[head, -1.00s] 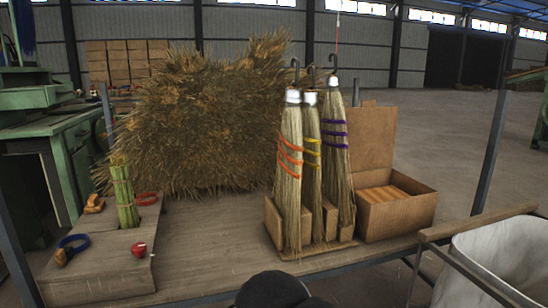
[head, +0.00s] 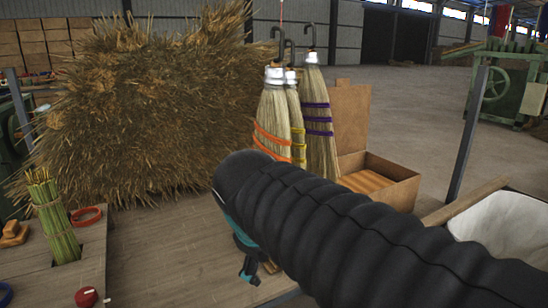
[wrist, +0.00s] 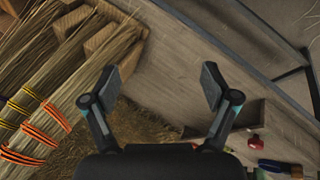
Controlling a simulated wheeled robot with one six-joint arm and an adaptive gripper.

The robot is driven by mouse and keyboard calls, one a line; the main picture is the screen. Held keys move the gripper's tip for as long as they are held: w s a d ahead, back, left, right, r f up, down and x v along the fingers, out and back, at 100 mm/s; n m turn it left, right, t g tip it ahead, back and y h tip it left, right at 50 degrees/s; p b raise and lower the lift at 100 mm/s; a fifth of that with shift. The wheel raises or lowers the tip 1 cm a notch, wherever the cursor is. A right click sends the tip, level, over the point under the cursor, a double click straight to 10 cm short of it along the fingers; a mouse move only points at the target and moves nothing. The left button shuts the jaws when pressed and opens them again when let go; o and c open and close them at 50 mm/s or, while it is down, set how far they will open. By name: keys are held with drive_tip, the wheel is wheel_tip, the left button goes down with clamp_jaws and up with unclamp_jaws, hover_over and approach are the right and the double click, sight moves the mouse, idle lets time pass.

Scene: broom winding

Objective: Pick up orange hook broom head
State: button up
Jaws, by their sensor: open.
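The orange-banded broom head (head: 273,115) hangs upright by a dark hook at its top, left of a yellow-banded broom head (head: 297,115) and a purple-banded one (head: 318,120). My arm hides its lower part in the head view. In the wrist view its orange bands (wrist: 40,135) show at the lower left, outside the jaws. My gripper (wrist: 158,88) is open and empty, its two fingers spread over the bare table, to the right of the brooms in the wrist view.
An open cardboard box (head: 385,180) stands right of the brooms. A tied green bundle (head: 52,215) and a red ring (head: 85,217) are at the left. A white-lined bin (head: 500,232) is at the right.

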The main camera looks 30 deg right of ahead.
drive_tip(key=w+d+r+n+h, duration=0.4)
drive_tip(key=w+r+n+h, duration=0.1)
drive_tip(key=w+r, duration=0.5)
drive_tip(key=n+g+h+b, duration=0.3)
drive_tip(key=n+g+h, duration=0.15)
drive_tip(key=h, duration=0.55)
approach(264, 82)
drive_tip(key=shift+t, duration=0.35)
drive_tip(key=shift+w+d+r+b, duration=0.1)
drive_tip(key=shift+d+b, duration=0.4)
drive_tip(key=shift+d, duration=2.65)
drive_tip(key=shift+d+r+b, duration=0.1)
drive_tip(key=shift+d+b, duration=0.35)
drive_tip(key=shift+d, duration=2.7)
clamp_jaws()
